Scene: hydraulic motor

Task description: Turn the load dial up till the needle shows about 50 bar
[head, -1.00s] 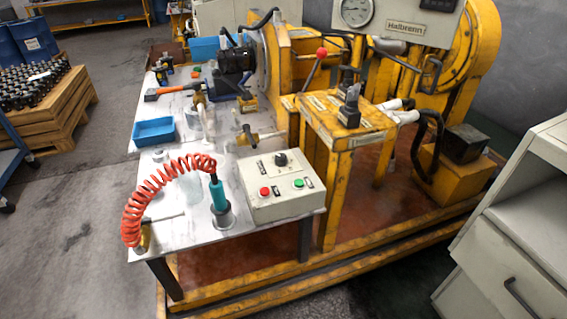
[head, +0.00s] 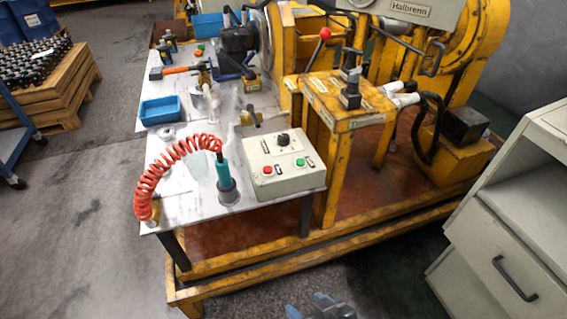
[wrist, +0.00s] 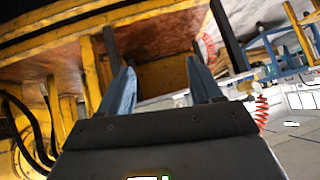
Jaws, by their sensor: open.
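The control box (head: 284,167) sits on the near right corner of the metal table. On its top are a black knob (head: 283,140), which looks like the load dial, a red button (head: 268,170) and a green button (head: 298,162). The gauge (head: 362,2) is cut off by the top edge of the head view, so its needle cannot be read. My gripper (head: 322,306) shows at the bottom of the head view, apart from the box and in front of the yellow frame. In the wrist view my gripper (wrist: 163,82) has two blue fingers spread wide with nothing between them.
A coiled red hose (head: 165,170) and a teal tool (head: 224,178) stand left of the box. A yellow stand (head: 338,120) with black levers rises to its right. A grey cabinet (head: 520,240) is at the far right. Open floor lies at the left.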

